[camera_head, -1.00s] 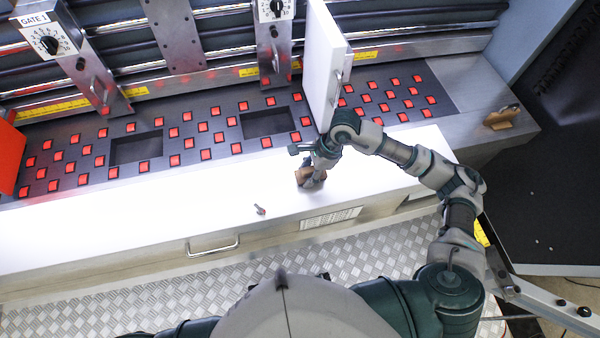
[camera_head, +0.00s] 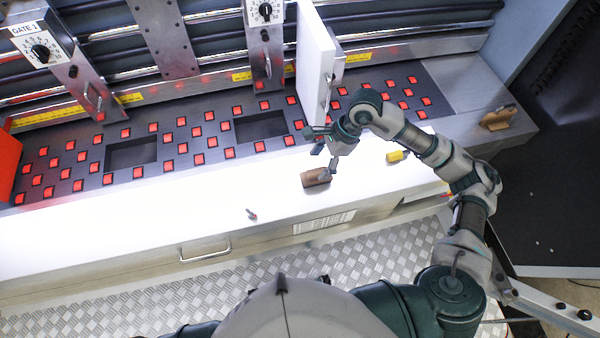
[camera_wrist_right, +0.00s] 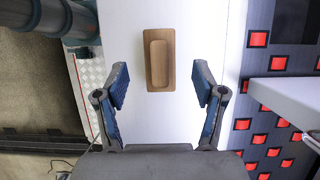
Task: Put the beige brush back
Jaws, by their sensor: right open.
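A brown, wooden-looking brush (camera_head: 316,177) lies flat on the white lit surface near its front edge. In the right wrist view the brush (camera_wrist_right: 160,60) is a rectangular block with a raised rounded grip. A lighter beige, brush-like piece (camera_head: 497,118) stands on the metal ledge at the far right. My right gripper (camera_head: 322,160) is just above and beside the brown brush. In the wrist view my right gripper (camera_wrist_right: 160,86) is open and empty, with the brush lying beyond and between its fingers. My left gripper is out of view.
A yellow object (camera_head: 397,156) lies on the white surface (camera_head: 130,215) beneath my right arm. A small reddish-grey item (camera_head: 251,214) lies left of the brown brush. A white upright panel (camera_head: 314,70) stands behind my gripper. The left part of the white surface is clear.

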